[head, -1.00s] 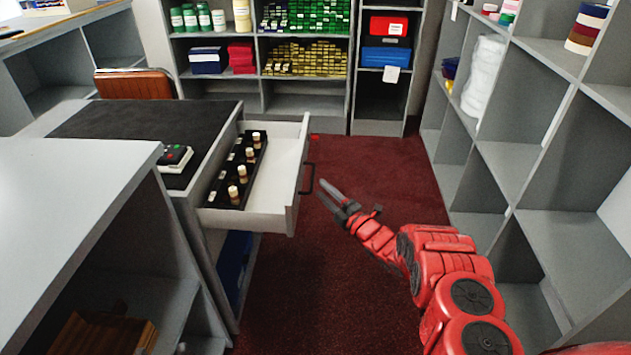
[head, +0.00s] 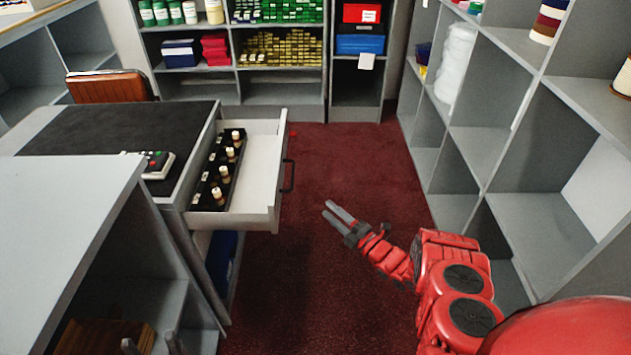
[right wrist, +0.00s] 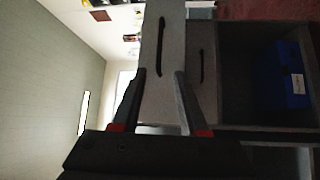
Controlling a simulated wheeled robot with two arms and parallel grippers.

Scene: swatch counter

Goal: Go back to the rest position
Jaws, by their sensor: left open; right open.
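My right gripper (head: 338,212) is open and empty over the red carpet, to the right of the open drawer (head: 262,176), with clear space between them. Its two fingers also show in the right wrist view (right wrist: 160,85), with nothing between them and drawer fronts beyond. The tips of my left gripper (head: 151,344) just show at the bottom left edge of the head view, in front of the grey shelf unit. They are apart, and the rest of that arm is out of view.
The open drawer holds a black tray (head: 209,199) with several small bottles. A grey-topped counter (head: 80,190) stands at the left. Tall grey shelves (head: 490,150) line the right side. The red carpet (head: 350,160) between them is clear.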

